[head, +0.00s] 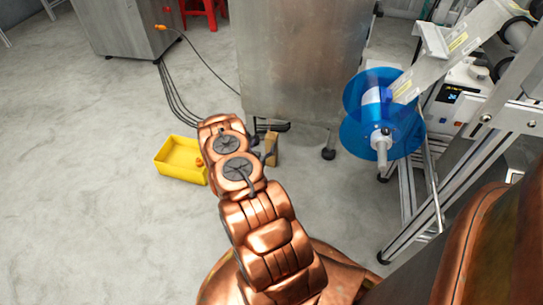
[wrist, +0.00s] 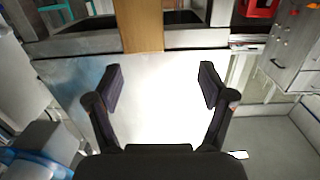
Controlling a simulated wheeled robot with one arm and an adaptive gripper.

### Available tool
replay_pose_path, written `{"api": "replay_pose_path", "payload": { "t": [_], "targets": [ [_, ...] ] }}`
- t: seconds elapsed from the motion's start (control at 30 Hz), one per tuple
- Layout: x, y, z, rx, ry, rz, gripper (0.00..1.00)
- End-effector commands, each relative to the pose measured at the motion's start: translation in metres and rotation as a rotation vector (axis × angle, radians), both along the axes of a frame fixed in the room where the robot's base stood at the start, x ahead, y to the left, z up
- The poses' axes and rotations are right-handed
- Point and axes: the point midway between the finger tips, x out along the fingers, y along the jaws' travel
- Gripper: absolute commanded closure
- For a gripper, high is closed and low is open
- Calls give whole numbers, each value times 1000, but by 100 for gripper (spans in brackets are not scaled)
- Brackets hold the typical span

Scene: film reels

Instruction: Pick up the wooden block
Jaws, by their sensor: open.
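The wooden block (head: 271,149) is a light brown upright piece, standing on the floor by the lower edge of a metal cabinet in the head view. My arm's end is just left of it and hides part of the area around it. In the wrist view the block (wrist: 141,25) is at the top, slightly left of centre, cut off by the frame edge. My gripper (wrist: 161,73) is open, with its two dark fingers wide apart and nothing between them. The block appears beyond the fingertips.
A yellow bin (head: 176,160) sits on the floor left of my arm. The metal cabinet (head: 296,60) stands right behind the block. A blue reel (head: 352,98) on a machine frame is to the right. Cables trail on the floor behind. Floor at the left is clear.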

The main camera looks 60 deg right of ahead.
Motion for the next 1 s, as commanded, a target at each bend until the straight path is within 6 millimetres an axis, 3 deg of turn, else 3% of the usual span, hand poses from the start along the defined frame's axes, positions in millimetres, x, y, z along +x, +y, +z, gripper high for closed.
{"api": "replay_pose_path", "payload": {
  "t": [0.03, 0.27, 0.67, 1.0],
  "targets": [
    [-9, -1, -10, -18, 5, -8, 19],
    [-22, -6, -16, -63, 8, -18, 19],
    [-13, -33, -15, -63, 8, -19, 19],
    [2, -68, -13, -66, 6, -19, 19]
  ]
}}
